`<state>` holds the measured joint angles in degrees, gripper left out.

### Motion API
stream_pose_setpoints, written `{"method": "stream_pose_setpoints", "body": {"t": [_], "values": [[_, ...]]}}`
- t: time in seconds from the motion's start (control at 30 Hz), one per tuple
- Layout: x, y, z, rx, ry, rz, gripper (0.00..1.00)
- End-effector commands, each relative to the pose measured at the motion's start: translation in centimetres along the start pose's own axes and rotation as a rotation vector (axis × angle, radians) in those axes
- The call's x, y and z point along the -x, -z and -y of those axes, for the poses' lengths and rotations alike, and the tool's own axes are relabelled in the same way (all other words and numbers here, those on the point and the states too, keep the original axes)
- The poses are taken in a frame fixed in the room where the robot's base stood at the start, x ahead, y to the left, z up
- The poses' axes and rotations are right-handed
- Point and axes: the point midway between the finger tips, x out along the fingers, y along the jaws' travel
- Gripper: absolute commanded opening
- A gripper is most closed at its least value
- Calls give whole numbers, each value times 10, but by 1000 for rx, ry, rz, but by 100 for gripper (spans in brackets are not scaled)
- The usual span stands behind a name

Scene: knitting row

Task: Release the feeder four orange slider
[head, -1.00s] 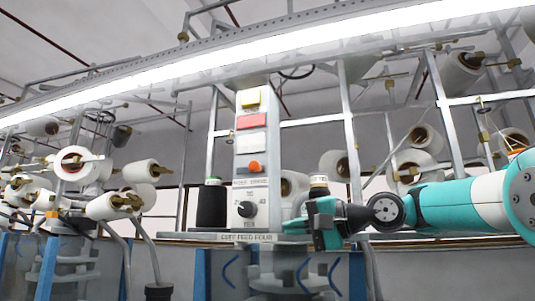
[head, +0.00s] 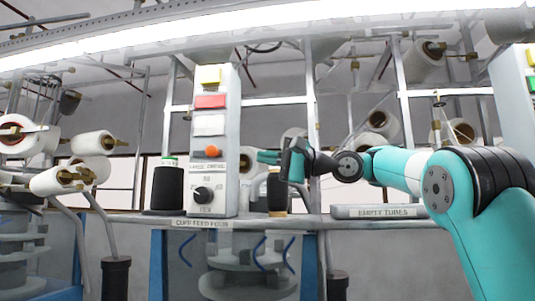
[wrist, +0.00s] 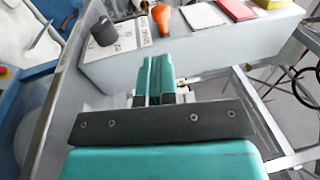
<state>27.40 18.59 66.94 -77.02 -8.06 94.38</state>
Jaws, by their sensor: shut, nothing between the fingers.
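The orange slider (head: 213,151) is a small orange knob on the front of the upright grey control panel (head: 228,120), below a white button and above a black dial (head: 203,194). The label under the panel reads "CUFF FEED FOUR". In the wrist view the orange slider (wrist: 162,17) shows at the top, beyond the fingertips. My gripper (head: 265,157) is just right of the panel, about level with the slider, with its teal fingers pointing left. In the wrist view my gripper (wrist: 156,66) has its fingers together with nothing between them. It appears apart from the slider.
Yellow (head: 209,77), red (head: 210,101) and white (head: 209,125) buttons sit above the slider. A black yarn cone (head: 168,187) stands left of the panel; another dark cone (head: 277,191) stands right, below my gripper. An "EMPTY TUBES" tray (head: 385,211) lies farther right.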

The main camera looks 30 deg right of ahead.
Motion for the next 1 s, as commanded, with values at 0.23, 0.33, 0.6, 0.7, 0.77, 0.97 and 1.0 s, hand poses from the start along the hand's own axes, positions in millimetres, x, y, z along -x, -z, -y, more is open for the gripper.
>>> {"method": "stream_pose_setpoints", "body": {"t": [0.23,0.33,0.6,0.7,0.77,0.97,1.0], "values": [[-56,-1,6,-4,-1,4,0],[-74,-1,6,-3,-2,3,0],[-101,0,2,-1,-1,0,0],[-103,0,1,-1,-1,-1,0],[-103,0,0,0,-1,-1,0],[-102,0,0,0,-1,-1,0],[-102,0,0,0,-1,-1,0]]}}
